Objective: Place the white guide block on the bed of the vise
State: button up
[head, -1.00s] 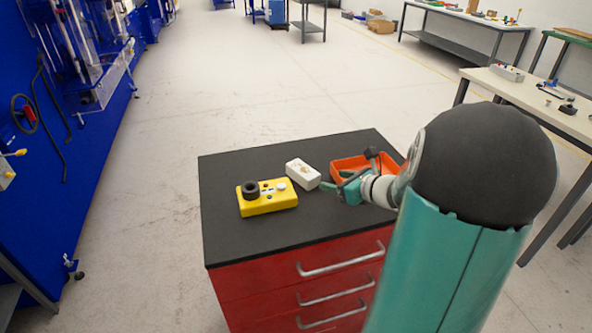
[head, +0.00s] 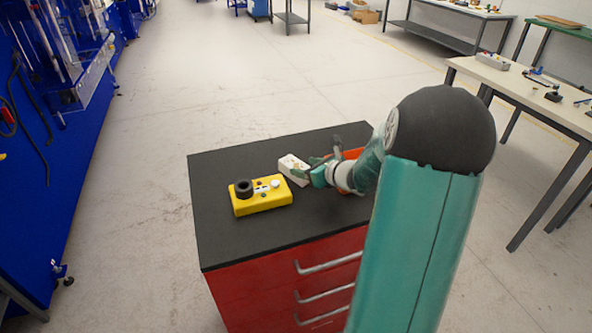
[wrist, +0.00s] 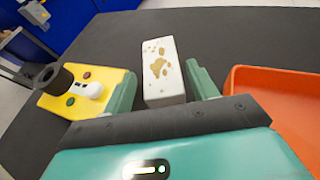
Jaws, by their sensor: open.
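The white guide block (head: 291,166) lies on the black top of the red drawer cabinet, and brown-gold marks show on its upper face in the wrist view (wrist: 160,64). My gripper (head: 311,173) is low over the cabinet top at the right end of the block. In the wrist view my gripper (wrist: 161,87) is open, with one finger on each side of the block's near end. A gap shows beside the right finger; contact at the left finger is unclear. I cannot make out the vise in these views.
A yellow box (head: 262,202) with a black ring and buttons sits left of the block, close to my left finger. An orange tray (wrist: 280,90) is close on the right. The cabinet's black top (head: 225,238) is clear at the front. A light workbench (head: 540,97) stands farther right.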

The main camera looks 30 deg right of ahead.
aim_at(297, 165)
jog(key=x, duration=0.5)
jog(key=shift+w+f, duration=0.15)
jog(key=shift+f, duration=0.05)
jog(key=c, duration=1)
jog(key=shift+r, duration=0.1)
jog(key=shift+r, duration=0.5)
notch_tip(297, 165, up, 2)
jog(key=shift+r, duration=0.1)
jog(key=s+a+r, duration=0.2)
jog(key=s+r, duration=0.1)
jog(key=s, duration=0.1)
jog(key=s+a+r, duration=0.2)
jog(key=s+r, duration=0.1)
jog(key=s, duration=0.1)
jog(key=s+a+r, duration=0.2)
jog(key=s+r, duration=0.1)
jog(key=s, duration=0.1)
jog(key=shift+s+a+r, duration=0.1)
jog(key=shift+s+r, duration=0.25)
